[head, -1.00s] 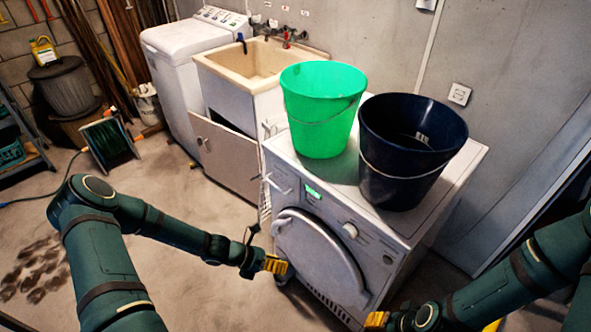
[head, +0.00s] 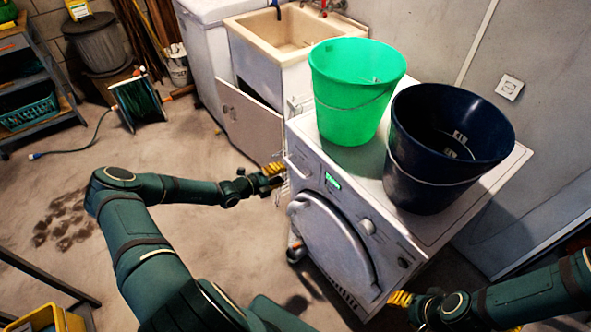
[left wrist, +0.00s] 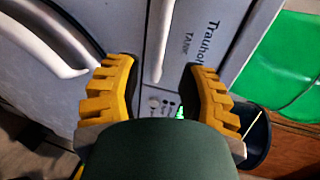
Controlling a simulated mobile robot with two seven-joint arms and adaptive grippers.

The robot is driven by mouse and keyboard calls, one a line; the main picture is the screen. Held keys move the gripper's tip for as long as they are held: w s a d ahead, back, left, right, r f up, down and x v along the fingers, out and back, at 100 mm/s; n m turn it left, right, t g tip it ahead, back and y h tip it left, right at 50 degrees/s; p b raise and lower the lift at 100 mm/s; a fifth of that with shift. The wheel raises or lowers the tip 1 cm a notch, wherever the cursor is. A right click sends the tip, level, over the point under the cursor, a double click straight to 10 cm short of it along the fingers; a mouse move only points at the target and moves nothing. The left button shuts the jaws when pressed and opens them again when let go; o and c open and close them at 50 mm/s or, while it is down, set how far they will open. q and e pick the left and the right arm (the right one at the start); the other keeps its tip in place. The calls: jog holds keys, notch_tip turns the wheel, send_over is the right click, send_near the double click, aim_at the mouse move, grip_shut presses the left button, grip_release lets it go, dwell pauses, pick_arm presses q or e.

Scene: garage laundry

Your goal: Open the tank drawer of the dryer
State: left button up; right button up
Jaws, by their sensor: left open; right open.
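The white dryer (head: 415,247) stands with its front toward me. Its tank drawer (head: 304,160) is at the upper left of the front and looks shut. In the left wrist view, the drawer front (left wrist: 215,35) carries the word TANK, and a pale upright handle edge (left wrist: 160,45) runs beside it. My left gripper (head: 272,174) is open at the drawer's end of the dryer. In its wrist view the yellow fingers (left wrist: 158,75) lie either side of the handle edge; contact cannot be told. My right gripper (head: 399,300) is open and low by the dryer's front right.
A green bucket (head: 350,100) and a dark blue bucket (head: 430,192) stand on the dryer. The round door (head: 330,240) is shut below the drawer. A sink cabinet (head: 250,125) with its door ajar stands to the left. The floor (head: 200,240) in front is mostly clear.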

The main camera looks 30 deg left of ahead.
aim_at(295, 168)
pick_arm(q)
jog(key=b+x, duration=0.1)
jog(key=x, duration=0.5)
jog(key=shift+w+d, duration=0.15)
jog(key=shift+w, duration=0.2)
grip_shut()
